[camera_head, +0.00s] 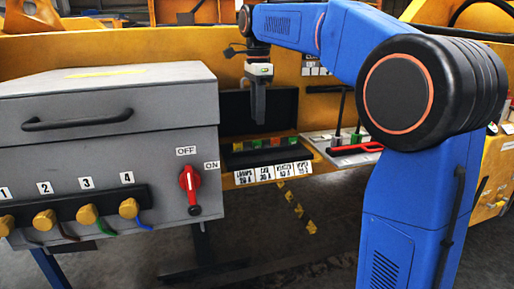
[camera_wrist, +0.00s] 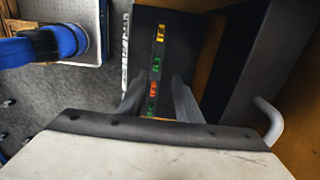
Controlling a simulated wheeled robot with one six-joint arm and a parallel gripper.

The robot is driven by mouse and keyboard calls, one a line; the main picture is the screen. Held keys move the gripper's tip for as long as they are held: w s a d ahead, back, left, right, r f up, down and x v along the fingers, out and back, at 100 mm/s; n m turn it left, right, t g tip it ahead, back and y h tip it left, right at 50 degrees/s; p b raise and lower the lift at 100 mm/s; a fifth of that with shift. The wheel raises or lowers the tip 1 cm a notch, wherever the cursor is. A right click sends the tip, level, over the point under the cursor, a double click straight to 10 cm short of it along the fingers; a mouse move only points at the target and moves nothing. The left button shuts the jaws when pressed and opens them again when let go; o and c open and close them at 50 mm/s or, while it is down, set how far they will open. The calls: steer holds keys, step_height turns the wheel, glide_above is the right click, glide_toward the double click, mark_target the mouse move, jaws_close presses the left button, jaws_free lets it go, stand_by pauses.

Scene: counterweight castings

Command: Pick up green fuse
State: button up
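Several small fuses stand in a row in a dark fuse holder. In the wrist view I see a yellow fuse (camera_wrist: 161,33), a green fuse (camera_wrist: 156,64), a red fuse (camera_wrist: 153,88) and another green fuse (camera_wrist: 150,105) nearest my gripper. The row also shows small in the head view, with a green fuse (camera_head: 256,144) among them. My gripper (camera_head: 258,112) hangs pointing down above the row. In the wrist view its two fingers (camera_wrist: 158,80) are apart with nothing held between them; the red fuse shows between them.
White labels (camera_head: 272,173) line the front edge below the fuses. A grey box (camera_head: 110,110) with a red ON/OFF switch (camera_head: 190,188) and yellow plugs stands left. A panel with a red-handled tool (camera_head: 355,149) lies right. A dark upright panel (camera_head: 280,108) stands behind the row.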

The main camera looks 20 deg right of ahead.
mark_target(257, 147)
steer(key=shift+s+f, duration=0.2)
steer(key=shift+f, duration=1.7)
steer(key=shift+s+f, duration=0.2)
steer(key=shift+f, duration=1.7)
jaws_close()
